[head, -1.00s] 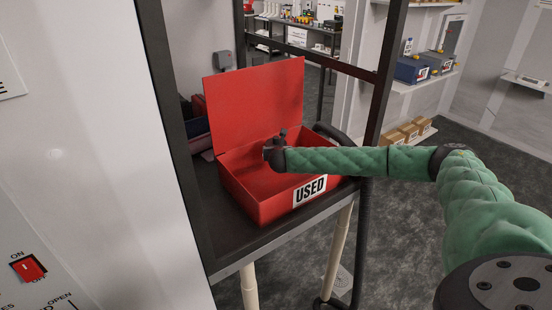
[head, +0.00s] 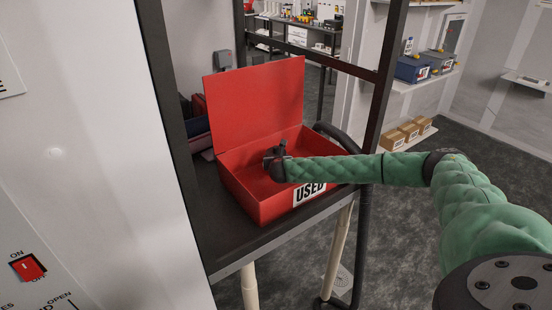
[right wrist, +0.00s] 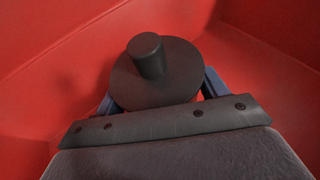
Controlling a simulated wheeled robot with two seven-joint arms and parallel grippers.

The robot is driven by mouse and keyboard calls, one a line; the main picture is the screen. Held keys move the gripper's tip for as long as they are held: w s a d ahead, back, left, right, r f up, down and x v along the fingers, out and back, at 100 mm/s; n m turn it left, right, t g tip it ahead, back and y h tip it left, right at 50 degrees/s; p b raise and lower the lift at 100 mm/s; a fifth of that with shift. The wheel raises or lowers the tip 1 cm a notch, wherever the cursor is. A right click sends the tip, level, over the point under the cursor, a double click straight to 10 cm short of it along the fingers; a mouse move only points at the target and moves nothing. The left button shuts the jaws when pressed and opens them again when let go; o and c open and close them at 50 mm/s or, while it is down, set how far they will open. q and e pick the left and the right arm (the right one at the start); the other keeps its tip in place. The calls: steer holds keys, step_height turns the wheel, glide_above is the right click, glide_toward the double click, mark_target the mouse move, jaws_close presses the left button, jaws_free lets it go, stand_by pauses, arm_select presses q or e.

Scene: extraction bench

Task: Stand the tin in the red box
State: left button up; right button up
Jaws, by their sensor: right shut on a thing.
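The red box (head: 262,208) stands on a dark bench with its lid (head: 256,100) raised and a "USED" label on its front. My right gripper (head: 274,164) is inside the box opening, above the floor. In the right wrist view its blue fingers (right wrist: 160,95) are shut on the tin, a dark round thing with a short neck (right wrist: 150,55) on top. The tin looks roughly upright, with red box walls around it. In the head view its small dark top (head: 282,147) shows, and its lower part is hidden. I cannot tell whether it touches the floor. My left gripper is not in view.
A dark upright post (head: 385,75) rises to the right of the bench, and a black hose (head: 362,230) hangs by its edge. A white cabinet with a red switch (head: 28,267) fills the left side. Shelves with boxes (head: 405,133) are farther right.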

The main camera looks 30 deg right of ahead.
steer(key=shift+f, duration=0.15)
steer(key=o, duration=1.2)
steer(key=shift+f, duration=0.15)
steer(key=shift+r, duration=0.5)
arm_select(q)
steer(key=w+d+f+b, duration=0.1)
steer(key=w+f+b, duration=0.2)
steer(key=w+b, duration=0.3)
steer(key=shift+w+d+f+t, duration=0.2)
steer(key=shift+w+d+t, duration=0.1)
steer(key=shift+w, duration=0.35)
arm_select(e)
steer(key=v, duration=1.2)
steer(key=shift+r, duration=0.35)
